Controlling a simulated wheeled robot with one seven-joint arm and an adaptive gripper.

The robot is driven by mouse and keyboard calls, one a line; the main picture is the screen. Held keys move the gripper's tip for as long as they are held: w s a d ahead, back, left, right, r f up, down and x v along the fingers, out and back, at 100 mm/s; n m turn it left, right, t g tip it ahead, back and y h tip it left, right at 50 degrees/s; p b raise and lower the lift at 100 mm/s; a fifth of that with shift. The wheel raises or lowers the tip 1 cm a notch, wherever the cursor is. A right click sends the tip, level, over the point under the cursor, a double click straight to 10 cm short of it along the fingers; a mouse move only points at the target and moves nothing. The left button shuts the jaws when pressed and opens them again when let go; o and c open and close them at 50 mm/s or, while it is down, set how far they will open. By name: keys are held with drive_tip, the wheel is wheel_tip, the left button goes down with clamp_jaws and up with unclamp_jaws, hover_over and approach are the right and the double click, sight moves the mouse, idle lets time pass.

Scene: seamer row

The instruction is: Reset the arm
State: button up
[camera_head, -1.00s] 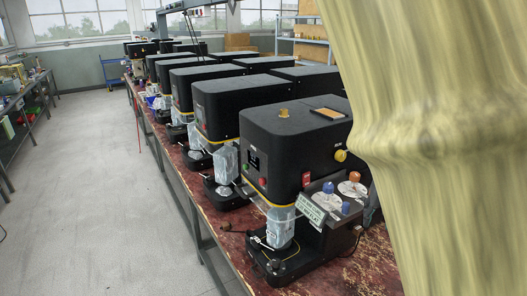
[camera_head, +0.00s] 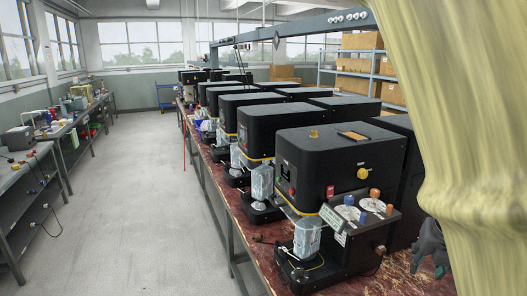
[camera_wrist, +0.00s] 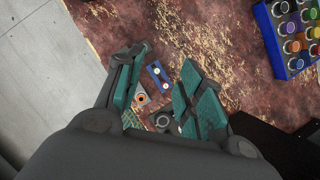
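My gripper (camera_wrist: 166,68) is open in the wrist view, its two teal-padded fingers spread apart over a worn red bench top (camera_wrist: 115,30). I see nothing held between them. Beyond and between the fingers, a small blue part with pale round spots (camera_wrist: 158,77) lies on the bench. A small part with an orange ring (camera_wrist: 141,98) and a dark round part (camera_wrist: 162,120) are nearer the palm. In the head view, part of my gripper (camera_head: 431,250) shows at the lower right, beside the nearest machine.
A row of black seamer machines (camera_head: 340,160) runs back along the bench. A blue tray edge (camera_wrist: 282,70) with several colored round items is at the wrist view's upper right. A side bench (camera_head: 55,135) stands left. The aisle floor (camera_head: 135,200) is clear.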

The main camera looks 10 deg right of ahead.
drive_tip(key=s+a+f+m+g+y, duration=0.1)
drive_tip(key=a+f+m, duration=0.4)
drive_tip(key=f, duration=0.5)
drive_tip(key=s+a+f+m+y, duration=0.1)
drive_tip(key=a+f+m, duration=0.45)
drive_tip(key=f, duration=0.45)
drive_tip(key=s+a+f+m+g+y, duration=0.15)
drive_tip(key=a+f+m, duration=0.35)
drive_tip(key=f, duration=0.5)
drive_tip(key=s+a+f+m+g+h+b, duration=0.1)
drive_tip(key=s+a+f+m, duration=0.3)
drive_tip(key=s+f+m, duration=0.4)
drive_tip(key=s+a+f+m+g, duration=0.1)
drive_tip(key=s+a+f+m, duration=0.2)
drive_tip(key=s+f+m, duration=0.5)
wheel_tip(320, 180, down, 8)
drive_tip(key=n+b, duration=0.1)
drive_tip(key=b, duration=0.5)
drive_tip(key=shift+s+n+b, duration=0.3)
drive_tip(key=shift+s+n, duration=0.05)
drive_tip(key=shift+s, duration=0.1)
